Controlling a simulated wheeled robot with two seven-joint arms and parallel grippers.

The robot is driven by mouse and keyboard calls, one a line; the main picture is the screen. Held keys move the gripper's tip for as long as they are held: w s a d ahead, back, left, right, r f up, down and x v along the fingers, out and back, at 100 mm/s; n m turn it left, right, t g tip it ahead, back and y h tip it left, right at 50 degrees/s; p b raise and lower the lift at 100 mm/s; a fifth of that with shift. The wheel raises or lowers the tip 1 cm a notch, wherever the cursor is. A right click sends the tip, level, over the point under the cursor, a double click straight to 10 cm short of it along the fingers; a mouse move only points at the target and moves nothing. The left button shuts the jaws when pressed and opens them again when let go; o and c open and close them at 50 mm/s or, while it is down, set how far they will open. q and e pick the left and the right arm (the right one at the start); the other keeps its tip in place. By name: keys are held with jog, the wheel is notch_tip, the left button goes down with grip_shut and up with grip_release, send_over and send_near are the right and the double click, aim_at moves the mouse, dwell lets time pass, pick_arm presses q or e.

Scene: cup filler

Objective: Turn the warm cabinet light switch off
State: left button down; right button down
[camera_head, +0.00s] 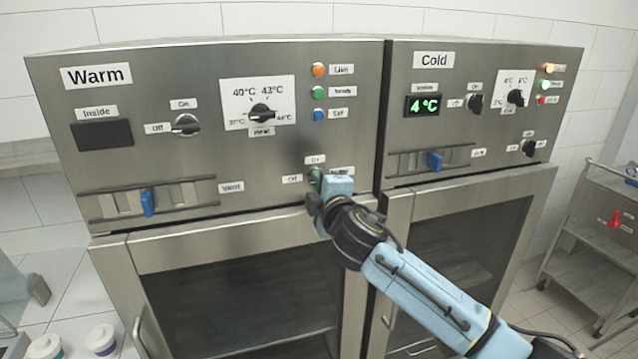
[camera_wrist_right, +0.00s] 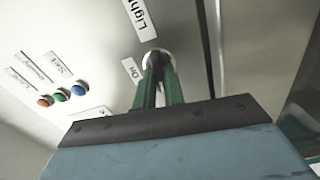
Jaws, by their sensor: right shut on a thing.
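The warm cabinet light switch is the small knob at the lower right of the warm panel (camera_head: 215,160). Its On label (camera_head: 315,159) is above it and its Off label (camera_head: 292,179) to its left. My right gripper (camera_head: 316,177) covers the knob in the head view and is shut on it. In the right wrist view my two green fingers (camera_wrist_right: 158,88) close at the round pale base of the switch (camera_wrist_right: 156,57), beside the Light label (camera_wrist_right: 140,18). Which way the knob points is hidden. My left gripper is not in view.
The warm panel also has an Inside display (camera_head: 102,134), dark, a main knob (camera_head: 186,125), a heat dial (camera_head: 262,113) and a blue vent slider (camera_head: 148,203). The cold panel (camera_head: 400,135) stands to the right. A steel trolley (camera_head: 590,220) is at far right.

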jog(key=shift+f+n, duration=0.1)
jog(key=shift+n, duration=0.5)
jog(key=c, duration=1.5)
grip_release()
jog(key=b+v, duration=0.2)
jog(key=v, duration=1.1)
jog(key=shift+s+d, duration=0.1)
jog(key=shift+s, duration=0.1)
